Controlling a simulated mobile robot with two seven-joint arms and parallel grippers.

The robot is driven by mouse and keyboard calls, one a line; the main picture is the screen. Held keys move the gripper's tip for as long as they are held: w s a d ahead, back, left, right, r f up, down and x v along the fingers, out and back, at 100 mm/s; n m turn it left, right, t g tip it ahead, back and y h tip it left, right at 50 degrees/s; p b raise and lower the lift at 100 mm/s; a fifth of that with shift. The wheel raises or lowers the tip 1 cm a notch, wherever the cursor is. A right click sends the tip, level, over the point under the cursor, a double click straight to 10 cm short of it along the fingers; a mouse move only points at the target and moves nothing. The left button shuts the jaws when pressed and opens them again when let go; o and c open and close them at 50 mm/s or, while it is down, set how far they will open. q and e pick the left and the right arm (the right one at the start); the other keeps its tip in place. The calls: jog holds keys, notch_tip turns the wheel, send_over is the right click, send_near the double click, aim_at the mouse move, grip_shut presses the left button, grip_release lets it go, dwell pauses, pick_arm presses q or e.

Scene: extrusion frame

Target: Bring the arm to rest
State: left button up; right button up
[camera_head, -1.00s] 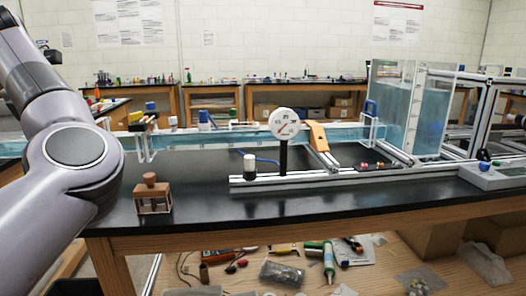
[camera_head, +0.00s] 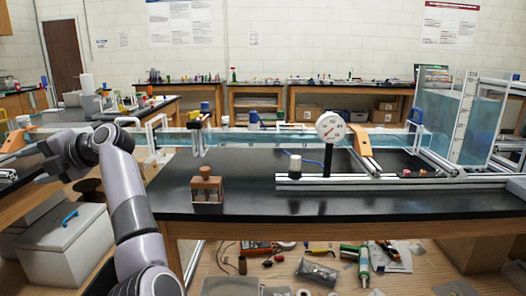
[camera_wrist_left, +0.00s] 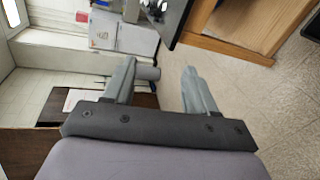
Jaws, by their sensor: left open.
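My left arm comes up from the lower left in the head view and bends at the elbow. My left gripper (camera_head: 42,168) points to the left there, and its fingers are dark and small. In the left wrist view, the left gripper (camera_wrist_left: 159,68) shows two grey fingers spread apart with nothing between them. It is held in free air, away from the black bench top (camera_head: 245,190). My right gripper is not in view.
A wooden-topped block (camera_head: 207,187) stands on the bench's near left part. A white dial gauge (camera_head: 331,127) and a water channel (camera_head: 275,137) stand behind it. A lidded grey box (camera_head: 66,245) is at the lower left, below the gripper. Bare floor (camera_wrist_left: 285,100) shows in the wrist view.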

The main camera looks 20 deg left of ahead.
pick_arm(q)
jog(key=w+d+r+m+t+y+p, duration=0.15)
jog(key=w+d+m+t+y, duration=0.45)
jog(key=d+m+t+y, duration=0.65)
jog(key=w+d+f+m+t+h+p, duration=0.1)
jog(key=w+d+f+m+t+h, duration=0.1)
jog(key=d+f+m+t+h, duration=0.65)
jog(key=w+d+f+m+t+h+p, duration=0.15)
jog(key=f+m+t+h, duration=0.4)
jog(key=m+h, duration=0.65)
jog(key=s+d+f+m+g+h, duration=0.45)
jog(key=d+f+m+h, duration=0.2)
jog(key=d+f, duration=0.5)
jog(key=s+d+f+m+g+h, duration=0.1)
jog(key=s+d+f+m+g, duration=0.1)
jog(key=s+f, duration=0.5)
jog(key=s+d+f+m+g+h, duration=0.1)
jog(key=s+d+f+g, duration=0.3)
jog(key=s+f, duration=0.4)
jog(key=shift+s+d+f+m+g+p, duration=0.3)
jog(key=shift+s+d+m+g+p, duration=0.15)
jog(key=shift+s, duration=0.55)
